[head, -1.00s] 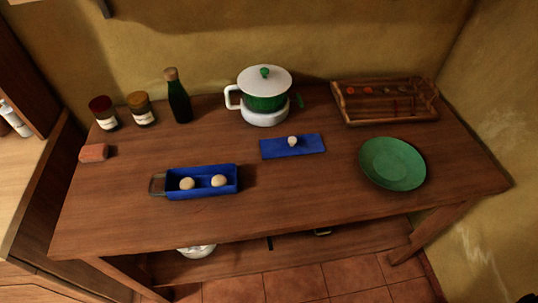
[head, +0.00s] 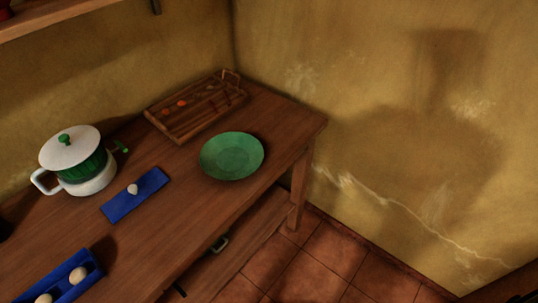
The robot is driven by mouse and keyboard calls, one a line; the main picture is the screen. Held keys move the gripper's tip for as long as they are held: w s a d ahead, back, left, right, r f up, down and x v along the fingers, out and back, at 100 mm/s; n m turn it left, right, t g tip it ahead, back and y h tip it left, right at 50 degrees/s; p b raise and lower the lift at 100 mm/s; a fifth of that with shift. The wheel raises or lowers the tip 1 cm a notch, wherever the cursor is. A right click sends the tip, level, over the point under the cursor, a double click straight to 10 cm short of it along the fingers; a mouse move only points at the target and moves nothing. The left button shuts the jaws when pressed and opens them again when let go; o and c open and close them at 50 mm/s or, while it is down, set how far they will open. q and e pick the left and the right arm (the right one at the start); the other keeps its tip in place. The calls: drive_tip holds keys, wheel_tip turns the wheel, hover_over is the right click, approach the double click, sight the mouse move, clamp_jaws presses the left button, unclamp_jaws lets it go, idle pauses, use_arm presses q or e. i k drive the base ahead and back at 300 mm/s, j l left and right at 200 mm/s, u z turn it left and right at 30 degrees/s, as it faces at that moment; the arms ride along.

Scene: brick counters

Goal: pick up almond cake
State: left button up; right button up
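I cannot tell for sure which thing is the almond cake. Two round beige pieces, one nearer (head: 44,299) and one farther (head: 78,275), lie in a blue rectangular tray (head: 98,268) at the bottom left, cut off by the picture edge. A small whitish rounded piece (head: 132,189) sits on a flat blue mat (head: 152,183) on the table. Neither gripper is in view.
The wooden table (head: 170,220) also bears a white-and-green pot (head: 72,165), a wooden tray (head: 170,128) with small orange items, and an empty green plate (head: 232,156). A wall stands behind, and tiled floor (head: 330,255) lies clear to the right.

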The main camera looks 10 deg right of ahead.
sight(78, 273)
drive_tip(key=u, duration=1.55)
drive_tip(key=k+l+u, duration=0.1)
drive_tip(key=l+u, duration=0.2)
drive_tip(key=u, duration=0.15)
drive_tip(key=k+l+u, duration=0.2)
drive_tip(key=u, duration=0.3)
drive_tip(key=l, duration=0.1)
